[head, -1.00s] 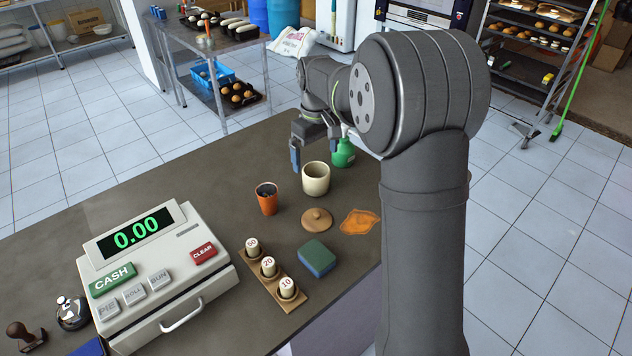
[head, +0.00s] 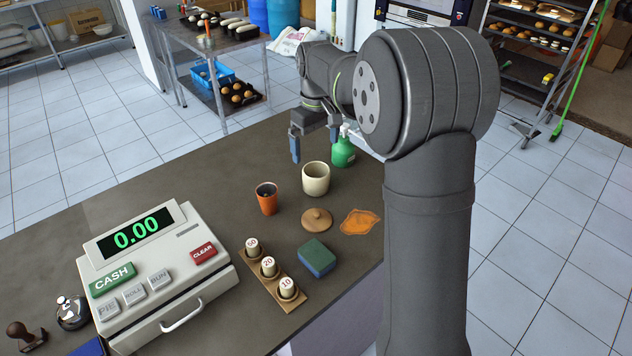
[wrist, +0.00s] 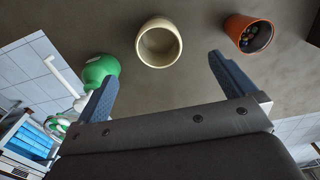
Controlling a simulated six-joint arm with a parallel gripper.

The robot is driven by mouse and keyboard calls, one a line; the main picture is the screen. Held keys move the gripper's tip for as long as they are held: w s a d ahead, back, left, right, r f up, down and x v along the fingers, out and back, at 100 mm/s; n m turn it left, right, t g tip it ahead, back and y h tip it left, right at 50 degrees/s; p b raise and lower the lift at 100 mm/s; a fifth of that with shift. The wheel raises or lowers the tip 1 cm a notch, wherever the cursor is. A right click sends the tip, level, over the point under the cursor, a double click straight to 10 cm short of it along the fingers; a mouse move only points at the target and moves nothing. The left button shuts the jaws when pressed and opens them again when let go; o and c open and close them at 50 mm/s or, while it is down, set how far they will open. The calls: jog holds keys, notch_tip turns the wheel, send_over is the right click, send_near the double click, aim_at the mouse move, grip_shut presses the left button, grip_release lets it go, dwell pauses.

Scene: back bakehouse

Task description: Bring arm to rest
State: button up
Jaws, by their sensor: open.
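My gripper (head: 315,146) is open and empty above the far part of the counter. Its two blue-grey fingers also show spread apart in the wrist view (wrist: 165,85). A cream pot (head: 316,179) stands upright just in front of the gripper, apart from it, and shows beyond the fingers in the wrist view (wrist: 159,43). An orange cup (head: 267,199) with dark contents stands to the pot's left.
A wooden lid (head: 317,219), an orange spill or cloth (head: 360,221), a sponge (head: 318,258) and a wooden holder (head: 290,304) with numbered weights lie nearer. A cash register (head: 160,275) fills the counter's left. The far left counter is bare.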

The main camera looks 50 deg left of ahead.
notch_tip(320, 180, up, 7)
dwell(0.3)
